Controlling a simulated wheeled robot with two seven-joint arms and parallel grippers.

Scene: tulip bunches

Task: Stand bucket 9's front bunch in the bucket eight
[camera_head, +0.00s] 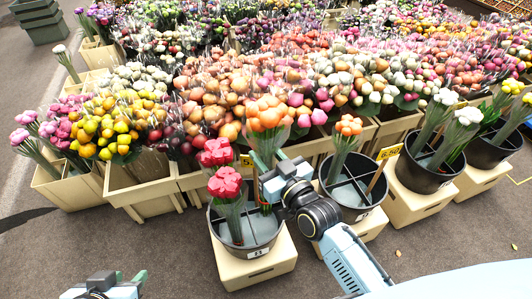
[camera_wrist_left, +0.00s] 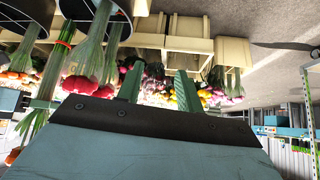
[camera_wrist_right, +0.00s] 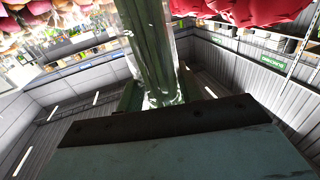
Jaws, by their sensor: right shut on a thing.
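My right gripper (camera_head: 270,180) is shut on the stems of an orange tulip bunch (camera_head: 267,115), held upright over the rear right of the near-left black bucket (camera_head: 216,226). Its front label looks like an 8 but is small. The lower stems show at the bucket's mouth; whether they touch its floor I cannot tell. The right wrist view shows these stems (camera_wrist_right: 150,45) between the fingers. Two red bunches (camera_head: 226,186) stand in this bucket's left side. The bucket to its right (camera_head: 372,208) holds another orange bunch (camera_head: 348,128). My left gripper (camera_head: 103,284) is open and empty, bottom left.
Further right stand a bucket with white bunches (camera_head: 425,178) and one with yellow flowers (camera_head: 490,152). Cream crates (camera_head: 140,190) packed with bunches line the back. A price sign (camera_head: 388,152) stands between buckets. Grey floor is clear in front.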

